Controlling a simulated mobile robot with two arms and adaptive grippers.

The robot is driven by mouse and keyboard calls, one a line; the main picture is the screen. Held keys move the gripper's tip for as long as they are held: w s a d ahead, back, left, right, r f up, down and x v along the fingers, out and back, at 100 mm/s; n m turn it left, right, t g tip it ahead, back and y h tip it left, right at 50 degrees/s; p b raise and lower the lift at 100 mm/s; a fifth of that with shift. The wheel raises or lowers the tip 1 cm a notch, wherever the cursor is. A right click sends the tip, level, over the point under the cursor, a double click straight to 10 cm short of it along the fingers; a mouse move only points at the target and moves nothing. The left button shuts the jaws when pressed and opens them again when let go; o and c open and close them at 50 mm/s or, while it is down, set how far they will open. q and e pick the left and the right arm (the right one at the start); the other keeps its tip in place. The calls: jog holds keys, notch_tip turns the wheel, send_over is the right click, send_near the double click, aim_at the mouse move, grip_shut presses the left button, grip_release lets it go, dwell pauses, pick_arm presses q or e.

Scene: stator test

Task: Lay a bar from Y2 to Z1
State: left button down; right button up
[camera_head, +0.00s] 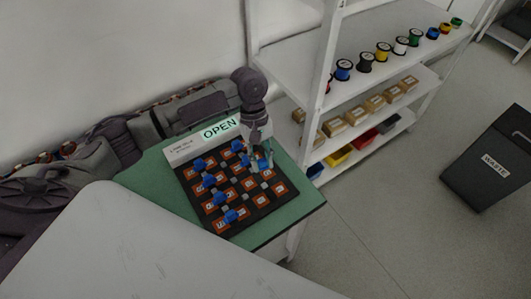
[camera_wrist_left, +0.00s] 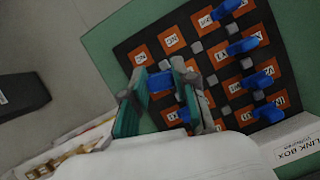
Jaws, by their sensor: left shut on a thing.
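The link box (camera_head: 183,151) lies on a green-topped table, a dark board with orange labelled terminals and small grey blocks between them. Its board also fills much of the left wrist view (camera_wrist_left: 122,48). My left gripper (camera_head: 262,163) is over the box's right side in the head view. In the left wrist view its teal-padded fingers (camera_wrist_left: 161,88) are shut on a blue bar (camera_wrist_left: 160,81), at or close above the board; contact is unclear. Several other blue bars (camera_wrist_left: 243,46) lie across terminals. The Y2 and Z1 labels are not surely readable. My right gripper is not in view.
A white shelf unit (camera_head: 300,75) with coloured spools, boxes and bins stands behind the table on the right. A dark bin marked WASTE (camera_head: 497,165) is on the floor. Bare green top (camera_head: 290,212) surrounds the box.

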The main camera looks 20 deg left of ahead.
pick_arm(q)
jog(key=f, duration=0.1)
jog(key=a+f+n, duration=0.1)
jog(key=n, duration=0.1)
jog(key=shift+w+a+f+t+h+p, duration=0.2)
jog(key=shift+w+f+t+h+p, duration=0.1)
jog(key=shift+w+f+p, duration=0.1)
jog(key=shift+a+f+n, duration=0.2)
jog(key=shift+f+n, duration=0.1)
jog(key=shift+f, duration=0.05)
jog(key=shift+w+f+b, duration=0.1)
jog(key=shift+f+b, duration=0.65)
jog(key=shift+b, duration=0.45)
jog(key=f+b, duration=0.2)
jog(key=b, duration=0.1)
jog(key=shift+b, duration=0.3)
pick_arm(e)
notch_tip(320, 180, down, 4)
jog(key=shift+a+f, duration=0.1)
pick_arm(q)
jog(key=shift+r, duration=0.15)
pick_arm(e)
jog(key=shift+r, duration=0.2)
pick_arm(q)
jog(key=shift+p, duration=0.75)
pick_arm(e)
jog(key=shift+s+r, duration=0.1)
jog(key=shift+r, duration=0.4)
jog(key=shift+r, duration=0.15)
